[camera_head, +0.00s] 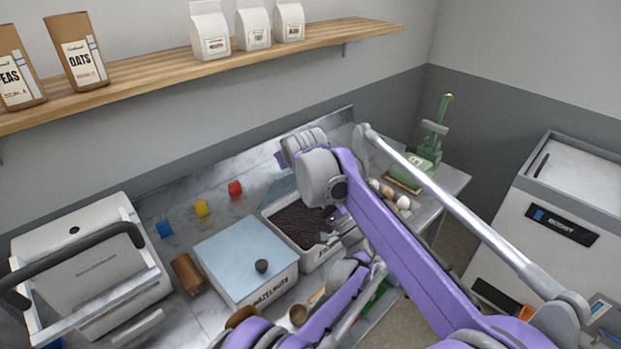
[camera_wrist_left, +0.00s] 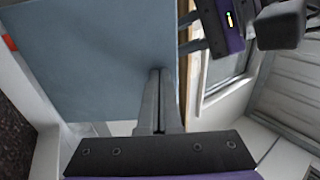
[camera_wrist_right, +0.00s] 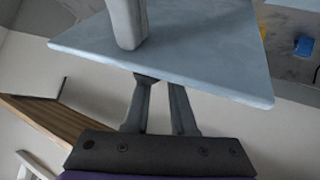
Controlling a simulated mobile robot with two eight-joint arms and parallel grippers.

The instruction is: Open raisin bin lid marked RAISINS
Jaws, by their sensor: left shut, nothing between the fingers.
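The raisin bin (camera_head: 322,261) stands open on the counter, dark raisins (camera_head: 297,222) showing inside; its label is mostly hidden. Its blue lid (camera_head: 282,188) is raised and tilted at the bin's back side, partly behind my right arm. The lid (camera_wrist_left: 95,60) fills much of the left wrist view. My left gripper (camera_wrist_left: 157,100) is shut and empty, its fingertips against or very near the lid's face. My right gripper (camera_wrist_right: 160,90) is open, its fingertips close by the edge of the lid (camera_wrist_right: 200,72); I cannot tell whether they touch. The lid's knob is not clearly visible.
A second bin with a closed blue lid (camera_head: 240,255) stands left of the open bin. A white container (camera_head: 90,265) with a dark handle is at the far left. Red (camera_head: 235,188), yellow (camera_head: 201,208) and blue (camera_head: 164,229) blocks lie behind. A wooden shelf (camera_head: 150,82) hangs above.

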